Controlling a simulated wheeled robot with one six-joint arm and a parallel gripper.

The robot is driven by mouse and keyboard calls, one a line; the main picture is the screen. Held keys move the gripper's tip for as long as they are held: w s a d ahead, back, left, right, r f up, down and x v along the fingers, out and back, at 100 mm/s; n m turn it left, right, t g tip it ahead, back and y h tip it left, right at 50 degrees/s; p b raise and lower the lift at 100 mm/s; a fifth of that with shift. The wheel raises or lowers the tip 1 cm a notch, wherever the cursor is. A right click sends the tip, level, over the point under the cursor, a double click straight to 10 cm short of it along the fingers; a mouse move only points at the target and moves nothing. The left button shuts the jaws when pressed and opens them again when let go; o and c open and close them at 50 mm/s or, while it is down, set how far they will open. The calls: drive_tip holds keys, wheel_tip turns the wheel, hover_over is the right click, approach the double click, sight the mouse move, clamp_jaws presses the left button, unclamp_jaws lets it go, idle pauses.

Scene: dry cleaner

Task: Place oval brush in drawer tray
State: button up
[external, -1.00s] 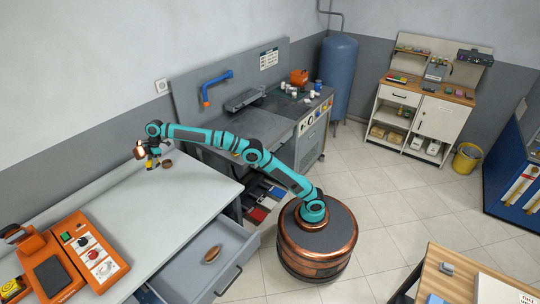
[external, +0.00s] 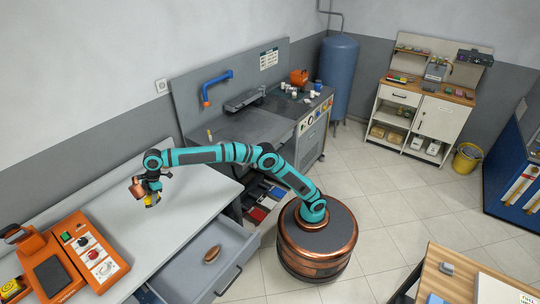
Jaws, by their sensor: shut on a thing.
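The open grey drawer (external: 184,278) extends from under the front of the counter. A brown oval thing, shaped like an oval brush (external: 212,254), lies inside it, clear of my gripper. My gripper (external: 151,202) is above the grey counter, up and left of the drawer. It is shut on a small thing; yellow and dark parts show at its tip. The view is too small to tell what is held or whether the yellow belongs to it. A copper-coloured part shows beside my wrist.
The grey counter (external: 183,219) is mostly bare around my gripper. An orange machine with a control panel (external: 88,249) stands at its left end. A dark work surface with a blue tap (external: 215,80) is behind.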

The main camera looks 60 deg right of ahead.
drive_tip(key=s+a, duration=0.3)
drive_tip(key=s, duration=0.4)
drive_tip(key=s+a, duration=0.2)
drive_tip(key=s, duration=0.6)
hover_over(194, 282)
drive_tip(key=d, duration=0.2)
drive_tip(key=shift+n, duration=0.4)
drive_tip(key=shift+a+f, duration=0.2)
drive_tip(key=shift+f, duration=14.9)
drive_tip(key=o, duration=1)
drive_tip(key=shift+f, duration=0.1)
drive_tip(key=v, duration=1.2)
drive_tip(key=shift+w+d, duration=0.1)
